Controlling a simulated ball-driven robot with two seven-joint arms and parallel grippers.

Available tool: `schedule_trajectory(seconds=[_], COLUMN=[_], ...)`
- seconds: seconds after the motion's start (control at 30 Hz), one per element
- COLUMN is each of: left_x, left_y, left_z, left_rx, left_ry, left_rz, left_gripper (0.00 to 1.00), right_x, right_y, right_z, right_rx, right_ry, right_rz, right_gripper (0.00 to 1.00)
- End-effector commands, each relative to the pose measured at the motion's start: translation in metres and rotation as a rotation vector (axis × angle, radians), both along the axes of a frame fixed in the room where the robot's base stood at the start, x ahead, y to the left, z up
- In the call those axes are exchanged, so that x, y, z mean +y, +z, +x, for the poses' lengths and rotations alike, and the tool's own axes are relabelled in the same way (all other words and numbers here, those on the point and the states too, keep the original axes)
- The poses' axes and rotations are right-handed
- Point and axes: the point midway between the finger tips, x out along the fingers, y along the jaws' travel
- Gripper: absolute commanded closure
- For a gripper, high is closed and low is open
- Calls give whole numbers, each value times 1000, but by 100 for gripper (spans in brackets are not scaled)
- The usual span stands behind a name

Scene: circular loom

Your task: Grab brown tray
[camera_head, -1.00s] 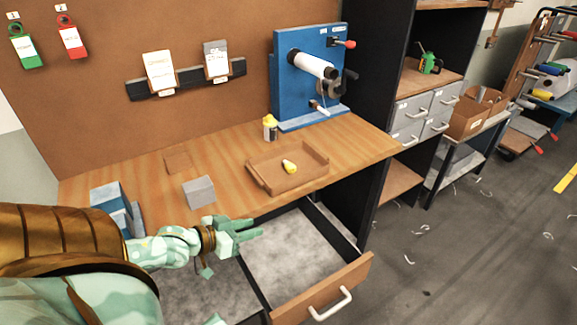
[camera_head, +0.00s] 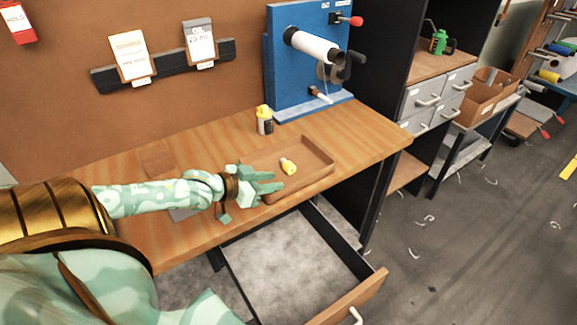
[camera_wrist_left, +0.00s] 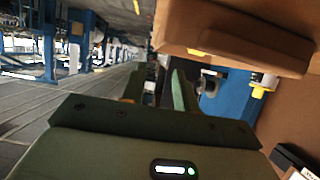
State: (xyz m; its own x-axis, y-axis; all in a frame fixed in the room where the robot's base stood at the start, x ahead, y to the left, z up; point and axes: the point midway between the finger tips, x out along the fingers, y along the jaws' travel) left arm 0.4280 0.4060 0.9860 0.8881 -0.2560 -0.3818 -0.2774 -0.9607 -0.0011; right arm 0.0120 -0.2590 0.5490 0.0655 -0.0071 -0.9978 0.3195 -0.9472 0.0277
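The brown tray (camera_head: 308,179) lies on the wooden workbench, shallow and open at the top, with a small yellow and white item (camera_head: 288,166) in it. My left gripper (camera_head: 279,182) is at the tray's left front corner, with its fingers apart. In the head view the fingers overlap the tray's left part; I cannot tell whether they touch it. In the left wrist view the tray (camera_wrist_left: 225,25) shows at the upper right, beyond the two spread fingers (camera_wrist_left: 165,80), with nothing between them. My right gripper is not in view.
A bottle with a yellow cap (camera_head: 265,120) stands behind the tray, near the blue machine (camera_head: 300,75). A grey block (camera_head: 183,214) sits partly hidden under my left forearm. An open drawer (camera_head: 290,255) juts out below the bench. The bench right of the tray is clear.

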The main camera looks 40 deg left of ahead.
Motion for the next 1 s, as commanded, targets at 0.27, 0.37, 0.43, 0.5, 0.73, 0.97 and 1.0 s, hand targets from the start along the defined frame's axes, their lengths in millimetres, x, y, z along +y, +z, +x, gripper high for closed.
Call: schedule_trajectory(seconds=[0.27,0.37,0.43,0.5,0.73,0.97,1.0], left_x=[-10,-12,-15,-21,-30,-31,-31], left_y=[-16,-17,-20,-23,-33,-32,-32], left_z=[35,39,46,56,81,83,83], left_rx=[1,1,0,-3,1,1,1], left_ry=[1,1,1,0,1,0,0], left_rz=[2,1,-2,-2,2,1,1], left_gripper=[70,70,70,70,70,70,76], right_x=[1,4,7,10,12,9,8], right_y=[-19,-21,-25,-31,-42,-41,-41], right_z=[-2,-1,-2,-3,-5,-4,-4], right_rx=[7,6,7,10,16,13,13], right_ry=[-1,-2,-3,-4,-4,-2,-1], right_rz=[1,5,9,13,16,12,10], right_gripper=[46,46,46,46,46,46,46])
